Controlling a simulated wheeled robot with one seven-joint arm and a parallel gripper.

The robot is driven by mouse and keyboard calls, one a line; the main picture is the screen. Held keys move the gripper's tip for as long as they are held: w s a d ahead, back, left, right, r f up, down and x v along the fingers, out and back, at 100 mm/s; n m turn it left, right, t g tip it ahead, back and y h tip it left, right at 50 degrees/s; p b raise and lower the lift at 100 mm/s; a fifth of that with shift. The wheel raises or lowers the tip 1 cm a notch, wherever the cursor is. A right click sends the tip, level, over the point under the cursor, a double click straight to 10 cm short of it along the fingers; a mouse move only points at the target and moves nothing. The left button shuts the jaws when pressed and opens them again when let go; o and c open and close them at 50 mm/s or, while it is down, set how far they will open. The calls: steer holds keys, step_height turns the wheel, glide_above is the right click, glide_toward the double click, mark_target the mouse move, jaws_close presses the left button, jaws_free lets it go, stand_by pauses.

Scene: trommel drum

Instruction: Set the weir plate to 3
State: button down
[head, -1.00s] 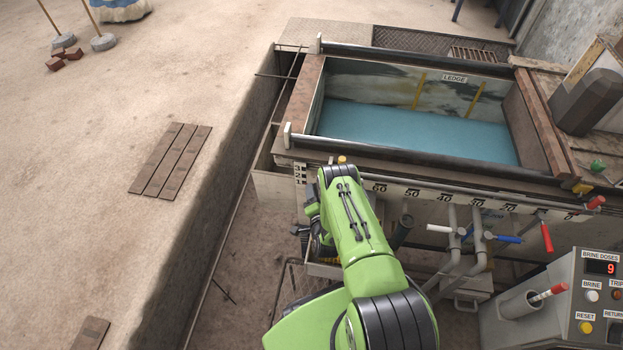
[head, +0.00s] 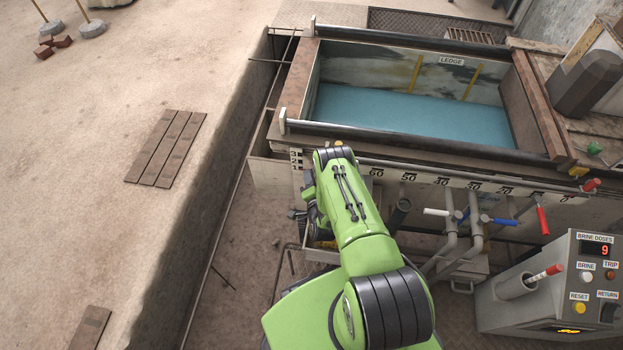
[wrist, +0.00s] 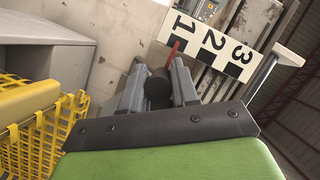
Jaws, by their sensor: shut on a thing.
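My gripper (wrist: 158,88) is shut on a dark round knob (wrist: 158,90), which sits between its two grey fingers in the wrist view. A thin red pointer (wrist: 173,54) stands just beyond the knob, with its tip at the black mark by the 1. The white scale plate (wrist: 222,46) carries 1, 2 and 3, with a black mark at each number. In the head view the small scale (head: 296,158) shows at the tank's near left corner, partly covered by my arm. My arm hides the gripper and knob there. I cannot make out the weir plate itself.
A tank of blue liquid (head: 410,118) lies beyond my arm. Valve levers, including a red one (head: 542,220), stick out along its front. A control box (head: 560,290) reading 9 stands at right. A yellow mesh basket (wrist: 45,125) is close on the left in the wrist view.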

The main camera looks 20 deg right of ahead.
step_height(320, 180, up, 8)
steer(key=p, duration=0.6)
steer(key=shift+w+r+p, duration=0.1)
steer(key=shift+r+p, duration=0.1)
steer(key=shift+p, duration=0.2)
steer(key=c, duration=0.9)
jaws_free()
steer(key=shift+f, duration=0.1)
